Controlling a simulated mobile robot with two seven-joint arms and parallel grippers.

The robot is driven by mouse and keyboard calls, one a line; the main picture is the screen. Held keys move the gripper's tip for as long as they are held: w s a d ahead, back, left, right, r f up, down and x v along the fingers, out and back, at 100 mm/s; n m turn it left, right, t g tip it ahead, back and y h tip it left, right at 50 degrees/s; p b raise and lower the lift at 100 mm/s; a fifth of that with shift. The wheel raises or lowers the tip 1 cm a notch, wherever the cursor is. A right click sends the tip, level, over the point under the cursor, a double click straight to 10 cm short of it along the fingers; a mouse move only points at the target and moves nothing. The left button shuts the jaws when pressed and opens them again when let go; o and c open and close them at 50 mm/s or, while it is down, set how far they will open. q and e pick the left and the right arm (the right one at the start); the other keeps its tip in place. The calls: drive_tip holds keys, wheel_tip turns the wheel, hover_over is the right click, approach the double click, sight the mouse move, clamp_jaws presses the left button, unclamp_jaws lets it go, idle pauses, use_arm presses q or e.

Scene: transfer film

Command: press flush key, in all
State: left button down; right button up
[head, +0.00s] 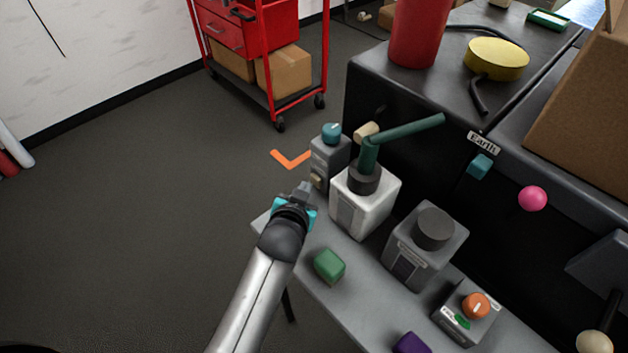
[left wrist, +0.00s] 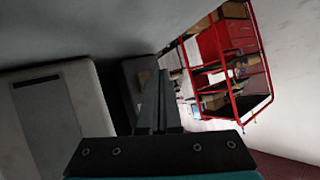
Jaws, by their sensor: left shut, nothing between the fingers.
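A narrow grey box (head: 327,160) with a teal knob (head: 331,131) on top stands at the far left end of the grey bench. A small tan key-like part (head: 316,180) sits low on its near face; I cannot read any label on it. My left gripper (head: 304,188) is shut and empty, its tips just left of and close to that part. I cannot tell whether they touch. In the left wrist view the shut fingers (left wrist: 158,103) point ahead, with a pale box (left wrist: 50,115) to their left. My right gripper is not in view.
A white unit (head: 362,205) with a green lever (head: 405,130), a grey unit (head: 424,250) and an orange-knob box (head: 467,312) line the bench. A green block (head: 329,266) and purple block (head: 411,343) lie in front.

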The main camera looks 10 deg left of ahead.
use_arm(q)
drive_tip(key=shift+w+d, duration=0.35)
drive_tip(key=shift+w, duration=0.15)
idle(0.9)
drive_tip(key=shift+s+a, duration=0.1)
drive_tip(key=shift+s+a+r+p, duration=0.1)
drive_tip(key=shift+s+a+p, duration=0.25)
drive_tip(key=shift+s+p, duration=0.2)
drive_tip(key=shift+a, duration=0.1)
drive_tip(key=shift+s+a+p, duration=0.85)
drive_tip(key=shift+s+p, duration=0.15)
drive_tip(key=shift+s, duration=0.15)
drive_tip(key=shift+s+a+p, duration=0.55)
drive_tip(key=shift+s+a, duration=0.15)
drive_tip(key=shift+s, duration=0.2)
